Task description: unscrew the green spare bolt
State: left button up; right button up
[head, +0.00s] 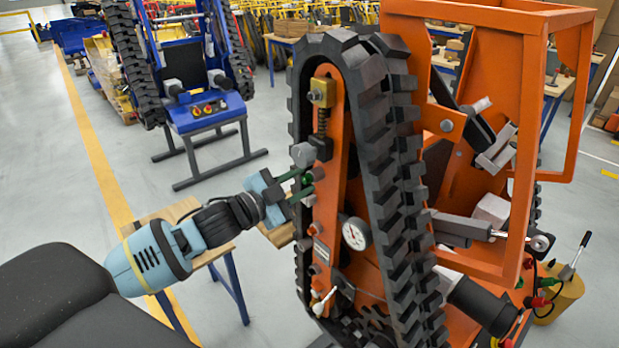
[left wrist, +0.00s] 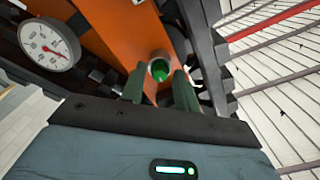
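The green spare bolt (left wrist: 160,70) sits in a round collar on the orange side plate of the tracked carrier (head: 330,205). In the head view the bolt (head: 307,179) is small and partly hidden by the fingers. My left gripper (head: 303,184) points at the plate from the left. In the left wrist view its two dark green fingers (left wrist: 160,84) stand apart, one on each side of the bolt, with small gaps showing. I cannot tell how far the tips reach over the bolt. My right gripper is not in view.
A round dial gauge (head: 354,233) sits on the plate below and right of the bolt. The black rubber track (head: 385,150) runs close to the plate. A wooden-topped table (head: 180,212) stands behind my left arm. A blue carrier (head: 200,110) stands farther back.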

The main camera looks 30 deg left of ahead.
pick_arm(q)
jog(key=m, duration=0.5)
jog(key=shift+m, duration=0.4)
jog(key=m, duration=0.4)
grip_shut()
jog(key=n, duration=0.6)
jog(key=shift+s+a+n, duration=0.1)
jog(key=shift+s+n, duration=0.1)
jog(key=shift+n, duration=0.9)
